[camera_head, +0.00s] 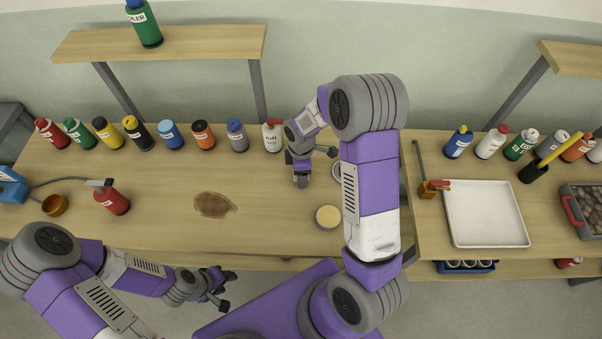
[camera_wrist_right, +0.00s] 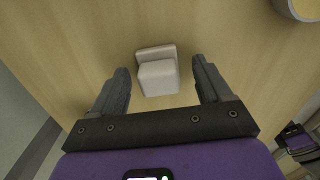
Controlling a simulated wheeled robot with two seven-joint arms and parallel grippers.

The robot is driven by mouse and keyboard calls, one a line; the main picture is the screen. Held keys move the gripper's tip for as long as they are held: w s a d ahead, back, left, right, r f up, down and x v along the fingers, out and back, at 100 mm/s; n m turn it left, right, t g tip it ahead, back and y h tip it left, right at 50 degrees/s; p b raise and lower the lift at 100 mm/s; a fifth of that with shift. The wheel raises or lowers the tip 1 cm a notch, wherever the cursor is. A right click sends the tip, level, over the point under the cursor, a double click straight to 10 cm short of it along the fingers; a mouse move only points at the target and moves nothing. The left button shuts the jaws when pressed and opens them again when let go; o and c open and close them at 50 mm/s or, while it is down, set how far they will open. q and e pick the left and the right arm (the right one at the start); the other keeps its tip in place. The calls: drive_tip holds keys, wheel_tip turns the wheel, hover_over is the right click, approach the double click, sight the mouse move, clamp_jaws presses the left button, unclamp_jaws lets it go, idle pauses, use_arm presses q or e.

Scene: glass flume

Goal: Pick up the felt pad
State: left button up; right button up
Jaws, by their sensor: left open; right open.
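A pale grey-white block on a slightly wider flat base, which I take to be the felt pad (camera_wrist_right: 157,78), lies on the wooden table. In the right wrist view it sits between the two spread fingers of my right gripper (camera_wrist_right: 159,68), with a gap on each side. In the head view my right gripper (camera_head: 311,156) is low over the table's back right part, and I cannot make out the pad there. My left gripper (camera_head: 228,290) is open and empty in front of the table's front edge.
A round yellowish tin (camera_head: 328,217) stands near the right gripper. Several bottles line the table's back, including a white one with a red cap (camera_head: 272,137) close to the gripper. A brown stain (camera_head: 214,205) marks the middle. A white tray (camera_head: 486,214) lies on the right table.

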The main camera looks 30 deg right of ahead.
drive_tip(key=shift+w, duration=0.1)
drive_tip(key=c, duration=1.1)
wheel_tip(320, 180, up, 10)
drive_tip(key=shift+p, duration=0.85)
drive_tip(key=o, duration=0.4)
drive_tip(key=shift+c, duration=1.6)
drive_tip(key=shift+a+f, duration=0.1)
